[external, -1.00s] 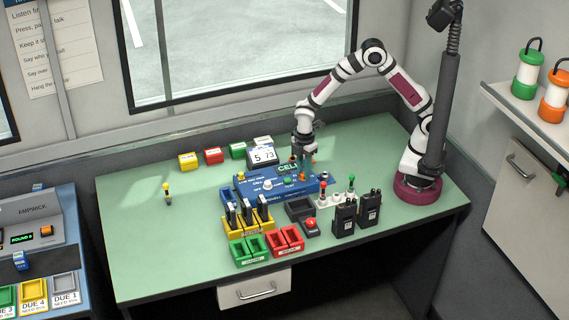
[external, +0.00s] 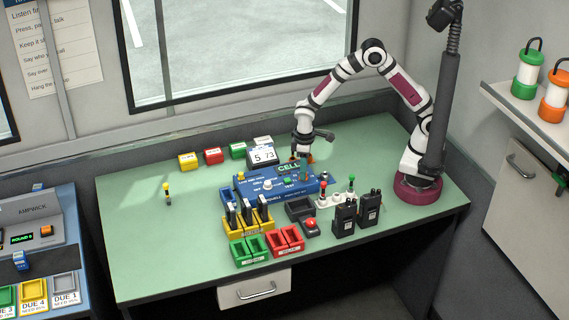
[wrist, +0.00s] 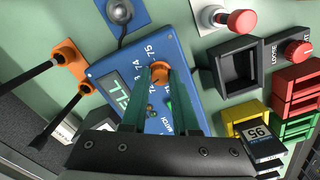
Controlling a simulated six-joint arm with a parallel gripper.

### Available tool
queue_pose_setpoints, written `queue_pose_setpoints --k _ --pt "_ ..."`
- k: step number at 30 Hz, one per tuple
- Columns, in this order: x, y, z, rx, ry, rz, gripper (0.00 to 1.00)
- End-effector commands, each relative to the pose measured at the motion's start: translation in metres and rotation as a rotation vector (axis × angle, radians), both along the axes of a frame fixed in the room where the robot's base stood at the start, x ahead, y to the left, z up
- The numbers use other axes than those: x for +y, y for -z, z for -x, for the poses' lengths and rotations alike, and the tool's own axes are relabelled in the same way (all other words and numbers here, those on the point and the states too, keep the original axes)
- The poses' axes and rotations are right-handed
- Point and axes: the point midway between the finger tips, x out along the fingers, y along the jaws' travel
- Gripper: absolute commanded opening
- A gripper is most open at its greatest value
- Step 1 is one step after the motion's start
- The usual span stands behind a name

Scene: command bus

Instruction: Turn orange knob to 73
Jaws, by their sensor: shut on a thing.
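The blue box (external: 254,187) marked CELL lies on the green table, and its face also fills the middle of the wrist view (wrist: 110,73). In the wrist view the orange knob (wrist: 160,72) sits among printed numbers; 74 and 75 are legible near it. My gripper (wrist: 163,76) points down at the knob, with its two green fingers shut on it, one on each side. In the external view my gripper (external: 304,172) is at the box's back right end and largely hides the knob. A white display (external: 263,155) behind the box reads 5 73.
Orange pieces with dark rods (wrist: 68,60) lie close beside the box. The table's left side is mostly clear.

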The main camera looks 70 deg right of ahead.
Motion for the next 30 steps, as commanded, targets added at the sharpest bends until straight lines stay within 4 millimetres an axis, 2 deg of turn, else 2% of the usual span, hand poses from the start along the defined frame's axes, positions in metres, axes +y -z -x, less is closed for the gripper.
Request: queue_pose_setpoints --k 12,30 --pt "0.0001 -0.0009 -0.0002 -0.001 0.221 0.0 0.0" --pt "0.0001 -0.0009 -0.0002 -0.001 0.271 0.0 0.0"
